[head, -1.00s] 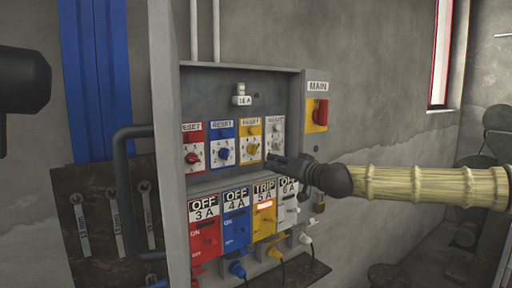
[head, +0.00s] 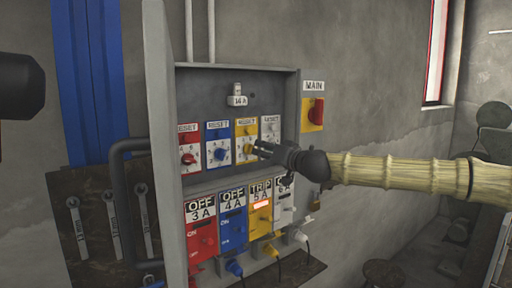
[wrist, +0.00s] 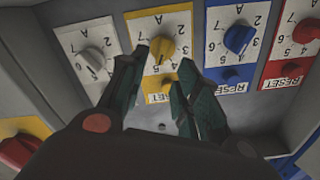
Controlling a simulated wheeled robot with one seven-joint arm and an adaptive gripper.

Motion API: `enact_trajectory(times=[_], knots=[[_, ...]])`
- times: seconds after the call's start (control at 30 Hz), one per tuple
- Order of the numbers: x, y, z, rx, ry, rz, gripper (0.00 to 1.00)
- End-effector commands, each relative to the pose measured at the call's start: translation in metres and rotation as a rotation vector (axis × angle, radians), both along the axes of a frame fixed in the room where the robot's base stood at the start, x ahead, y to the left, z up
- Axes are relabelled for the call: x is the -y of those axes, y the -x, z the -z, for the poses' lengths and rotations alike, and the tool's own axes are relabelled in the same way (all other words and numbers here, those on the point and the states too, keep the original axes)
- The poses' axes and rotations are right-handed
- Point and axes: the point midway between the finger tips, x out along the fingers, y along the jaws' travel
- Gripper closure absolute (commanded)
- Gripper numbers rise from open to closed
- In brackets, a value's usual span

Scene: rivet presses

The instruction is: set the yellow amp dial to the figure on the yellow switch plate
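The yellow amp dial (head: 248,149) is the third in the row of dials inside the grey box; the wrist view shows its round knob (wrist: 162,48) upside down on a yellow plate with figures. Which figure it points at is not clear. The yellow switch plate (head: 260,208) below reads TRIP and 5 A, with a lit window. My gripper (head: 258,149) is just in front of the yellow dial, seen side-on. In the wrist view my gripper (wrist: 162,75) is open, with its fingertips apart on either side of the knob's near edge; contact cannot be told.
Red (head: 188,158), blue (head: 219,154) and white (head: 271,135) dials flank the yellow one. Red, blue and white switch plates stand in the row below. A MAIN red switch (head: 316,111) is on the right. The box's open door (head: 160,130) stands at the left.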

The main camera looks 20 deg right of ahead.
Motion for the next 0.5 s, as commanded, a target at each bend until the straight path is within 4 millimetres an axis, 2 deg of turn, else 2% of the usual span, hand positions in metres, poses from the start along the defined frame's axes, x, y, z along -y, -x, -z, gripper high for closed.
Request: enact_trajectory(times=[0.5], knots=[[-0.014, -0.039, 0.0, 0.0, 0.0, 0.001, 0.68]])
